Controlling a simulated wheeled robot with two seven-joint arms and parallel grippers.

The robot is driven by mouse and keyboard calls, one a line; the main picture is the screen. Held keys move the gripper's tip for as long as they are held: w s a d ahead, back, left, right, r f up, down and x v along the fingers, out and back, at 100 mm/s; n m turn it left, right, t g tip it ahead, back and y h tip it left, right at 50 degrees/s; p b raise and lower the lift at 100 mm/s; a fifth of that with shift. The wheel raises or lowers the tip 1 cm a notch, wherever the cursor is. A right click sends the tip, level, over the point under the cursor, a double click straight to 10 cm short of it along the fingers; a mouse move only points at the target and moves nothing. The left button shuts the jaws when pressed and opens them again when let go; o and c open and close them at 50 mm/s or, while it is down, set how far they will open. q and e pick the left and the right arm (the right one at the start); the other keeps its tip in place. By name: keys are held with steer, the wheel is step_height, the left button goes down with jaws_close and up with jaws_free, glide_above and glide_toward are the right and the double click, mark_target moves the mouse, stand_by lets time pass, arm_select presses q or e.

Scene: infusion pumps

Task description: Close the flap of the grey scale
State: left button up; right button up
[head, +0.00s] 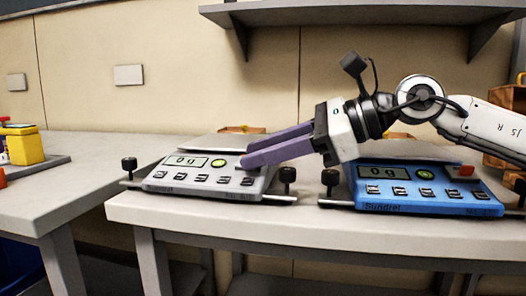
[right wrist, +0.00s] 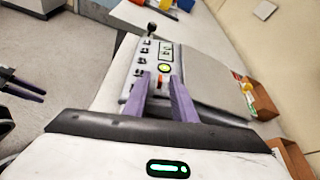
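The grey scale (head: 207,180) stands on the bench, left of the blue scale, with its display reading 0 g. It also shows in the right wrist view (right wrist: 135,62). My right gripper (head: 230,146) reaches over its right end from the right, with purple fingers apart and nothing held. In the right wrist view, a small orange-red patch (right wrist: 161,84) on the scale shows between the fingertips. The flap's position is hard to make out behind the fingers. I cannot tell whether they touch it. My left gripper (right wrist: 24,88) shows only in the right wrist view, with fingers apart.
The blue scale (head: 420,190) stands close to the right, with an orange-red part at its right end. A grey shelf (head: 370,14) hangs above. Wooden boxes (head: 507,97) stand behind at right. A yellow container (head: 22,146) is on the left table.

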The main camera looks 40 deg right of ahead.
steer(key=shift+r, duration=0.1)
steer(key=v, duration=1)
steer(key=shift+b, duration=0.4)
steer(key=shift+s, duration=0.1)
